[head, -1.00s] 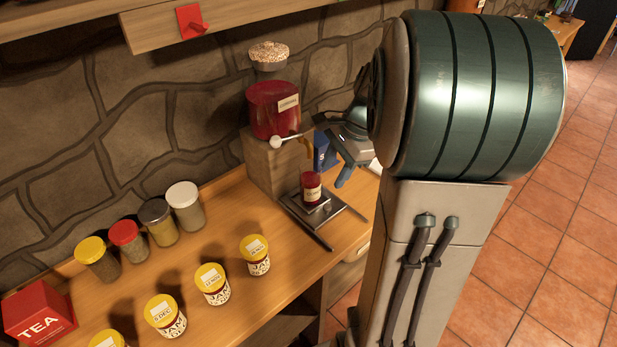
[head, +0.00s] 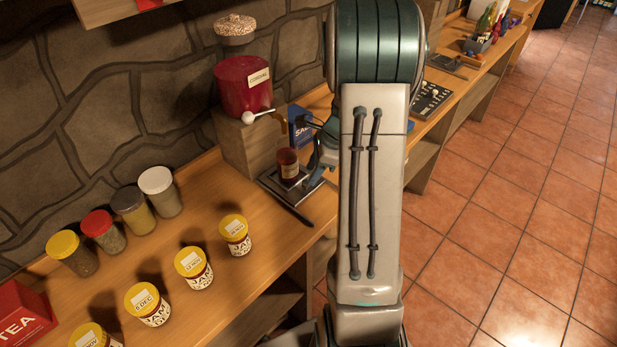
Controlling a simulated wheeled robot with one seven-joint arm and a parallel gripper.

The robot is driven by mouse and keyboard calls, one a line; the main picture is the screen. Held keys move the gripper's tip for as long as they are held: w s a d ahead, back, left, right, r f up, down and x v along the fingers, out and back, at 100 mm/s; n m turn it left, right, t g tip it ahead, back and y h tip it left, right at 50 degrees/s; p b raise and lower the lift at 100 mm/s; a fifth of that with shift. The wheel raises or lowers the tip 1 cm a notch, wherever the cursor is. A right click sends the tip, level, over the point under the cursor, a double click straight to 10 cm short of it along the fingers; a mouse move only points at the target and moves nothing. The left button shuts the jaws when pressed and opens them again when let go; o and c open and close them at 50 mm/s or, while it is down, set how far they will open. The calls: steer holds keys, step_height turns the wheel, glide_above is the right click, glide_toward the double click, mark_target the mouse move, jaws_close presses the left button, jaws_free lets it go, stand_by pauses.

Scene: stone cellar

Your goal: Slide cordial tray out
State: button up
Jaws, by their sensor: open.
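The cordial dispenser is a red drum (head: 243,86) labelled CORDIAL on a wooden block, with a white-knobbed lever and a spout. Below the spout, a dark metal tray (head: 272,187) lies on the counter with dark rails running toward the front edge. A small dark red jar (head: 289,166) with a label stands on the tray under the spout. My gripper (head: 316,153) is open, just right of the jar and close to the tray's right side. My arm hides part of it, and I cannot tell whether it touches the tray or jar.
Several yellow-lidded jam jars (head: 194,266) stand along the counter front, with spice jars (head: 103,230) behind and a red TEA box (head: 22,315) at left. A blue box (head: 300,127) stands behind my gripper. The tiled floor (head: 500,230) at right is clear.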

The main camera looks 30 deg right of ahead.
steer(key=shift+x, duration=1.7)
